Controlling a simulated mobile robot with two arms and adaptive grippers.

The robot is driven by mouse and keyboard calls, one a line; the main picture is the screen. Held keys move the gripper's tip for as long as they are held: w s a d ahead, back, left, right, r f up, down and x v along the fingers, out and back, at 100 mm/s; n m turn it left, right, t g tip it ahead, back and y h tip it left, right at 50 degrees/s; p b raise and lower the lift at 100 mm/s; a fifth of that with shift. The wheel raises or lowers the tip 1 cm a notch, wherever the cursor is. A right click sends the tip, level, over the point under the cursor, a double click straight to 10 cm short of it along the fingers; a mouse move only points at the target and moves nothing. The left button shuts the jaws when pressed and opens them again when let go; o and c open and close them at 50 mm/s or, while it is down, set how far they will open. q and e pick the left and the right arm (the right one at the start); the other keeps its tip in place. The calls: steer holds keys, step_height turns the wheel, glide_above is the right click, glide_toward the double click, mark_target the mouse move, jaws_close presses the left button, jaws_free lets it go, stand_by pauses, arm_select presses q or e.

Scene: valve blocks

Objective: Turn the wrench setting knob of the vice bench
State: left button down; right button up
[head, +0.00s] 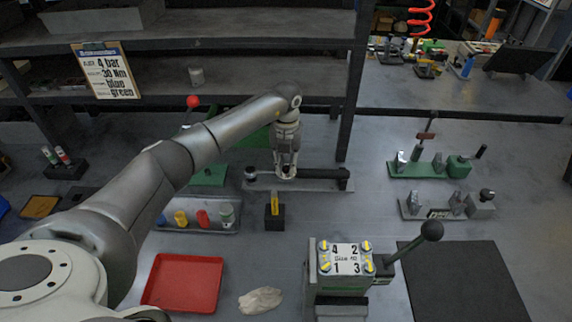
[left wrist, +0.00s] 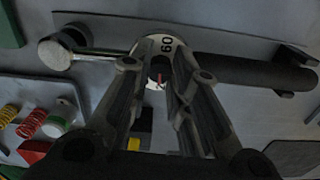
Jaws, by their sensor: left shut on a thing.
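The torque wrench lies on a grey stand plate (head: 312,185) at the back middle of the table. Its black handle (head: 335,174) points right and its round metal head (head: 251,173) is at the left; both handle (left wrist: 255,72) and head (left wrist: 54,52) show in the left wrist view. The setting knob has a white ring (left wrist: 167,45) on which "60" is readable. My left gripper (head: 287,172) reaches down from above. In the left wrist view its fingers (left wrist: 160,68) are closed around the knob, whose gripped part is mostly hidden. My right gripper is not in view.
A card (head: 106,72) on the shelf reads "4 bar, 30 Nm, blue, green". A black block with a yellow piece (head: 274,206) stands in front of the wrench.

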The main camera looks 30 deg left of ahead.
arm_select(q)
steer(key=shift+w+f+m+b, duration=0.15)
steer(key=shift+m+b, duration=0.5)
steer(key=shift+m, duration=0.55)
steer(key=shift+m+b, duration=0.45)
steer(key=shift+m, duration=0.75)
steer(key=c, duration=1.6)
jaws_free()
steer(key=shift+r, duration=0.2)
